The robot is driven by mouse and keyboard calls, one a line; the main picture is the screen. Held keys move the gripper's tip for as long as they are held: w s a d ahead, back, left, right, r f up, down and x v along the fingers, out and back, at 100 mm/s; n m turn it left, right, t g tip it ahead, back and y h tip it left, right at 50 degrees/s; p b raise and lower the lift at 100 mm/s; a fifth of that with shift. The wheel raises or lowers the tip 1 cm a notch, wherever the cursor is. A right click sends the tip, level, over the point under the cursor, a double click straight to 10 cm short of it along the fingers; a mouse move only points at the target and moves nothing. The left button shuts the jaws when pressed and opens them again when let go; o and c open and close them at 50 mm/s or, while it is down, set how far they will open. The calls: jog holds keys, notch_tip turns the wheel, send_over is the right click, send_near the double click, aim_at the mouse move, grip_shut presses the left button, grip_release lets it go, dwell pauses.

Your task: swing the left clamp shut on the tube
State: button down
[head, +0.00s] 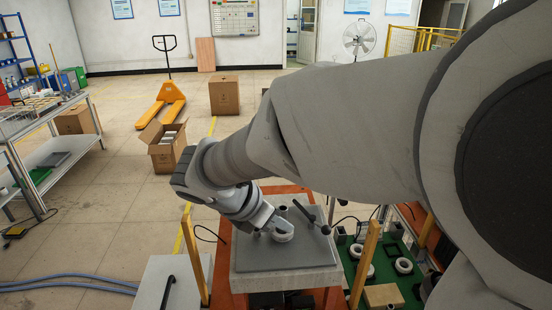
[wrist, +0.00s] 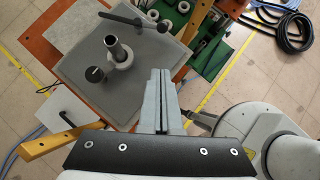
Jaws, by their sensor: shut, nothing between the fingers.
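My gripper (wrist: 162,72) is shut and empty over the grey plate; in the head view it (head: 277,226) is low over the plate's middle. An upright metal tube (wrist: 114,46) stands in a pale ring on the plate, to the left of my fingertips in the wrist view. A black round knob (wrist: 95,74) shows just left of the tube's base; it may be the left clamp, seen from above. A black lever clamp (wrist: 121,18) on the tube's other side has its bar swung out. The left clamp's arm cannot be made out.
A green board (head: 394,274) with rings lies to the right. Open floor (head: 110,235) lies to the left.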

jog(key=x, duration=0.9)
jog(key=shift+w+d+f, duration=0.1)
jog(key=shift+d+f, duration=0.05)
jog(key=shift+f, duration=0.2)
jog(key=shift+w+d+f+p, duration=0.25)
jog(key=shift+w+d, duration=0.35)
jog(key=shift+d, duration=0.25)
jog(key=shift+w+d+f+p, duration=0.1)
jog(key=shift+w+d+f, duration=0.1)
jog(key=shift+w+d, duration=0.55)
jog(key=shift+s+d, duration=0.1)
